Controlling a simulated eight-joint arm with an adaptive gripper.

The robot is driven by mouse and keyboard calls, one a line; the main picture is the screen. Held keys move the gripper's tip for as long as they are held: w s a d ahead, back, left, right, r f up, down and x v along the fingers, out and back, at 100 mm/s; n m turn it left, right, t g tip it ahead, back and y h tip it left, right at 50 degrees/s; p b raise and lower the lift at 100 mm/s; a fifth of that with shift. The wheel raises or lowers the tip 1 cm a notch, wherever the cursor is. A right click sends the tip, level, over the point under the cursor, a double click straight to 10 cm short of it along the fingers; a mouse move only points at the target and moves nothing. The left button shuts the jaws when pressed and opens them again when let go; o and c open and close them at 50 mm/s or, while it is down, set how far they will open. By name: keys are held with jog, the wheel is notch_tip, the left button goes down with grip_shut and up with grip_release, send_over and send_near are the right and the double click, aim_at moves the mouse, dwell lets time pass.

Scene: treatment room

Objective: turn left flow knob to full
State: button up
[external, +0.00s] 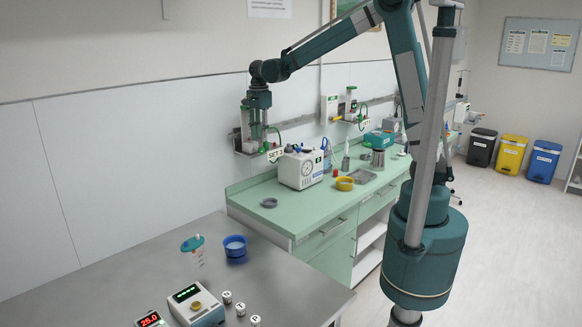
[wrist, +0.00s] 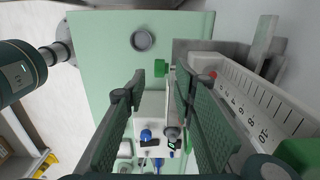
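The left flow set (external: 262,148), marked SET 2, is on the wall over the green counter. My gripper (external: 257,130) points down at it and hides part of it. In the wrist view, my gripper (wrist: 161,82) is open, with its two dark green fingers apart. A small green knob (wrist: 161,68) shows in the gap between the fingertips, with space on both sides. I cannot tell whether it is level with the tips. A white scaled flow tube (wrist: 250,98) with a red dot stands right of the fingers. The knob's setting cannot be read.
A second flow set (external: 352,115) is farther along the wall. Below, the counter (external: 298,210) holds a white machine (external: 302,168), a grey ring (external: 269,202) and a yellow ring (external: 345,184). A steel table (external: 290,285) stands in front.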

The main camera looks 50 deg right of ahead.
aim_at(261, 148)
jog(key=shift+f, duration=3.05)
jog(key=c, duration=0.8)
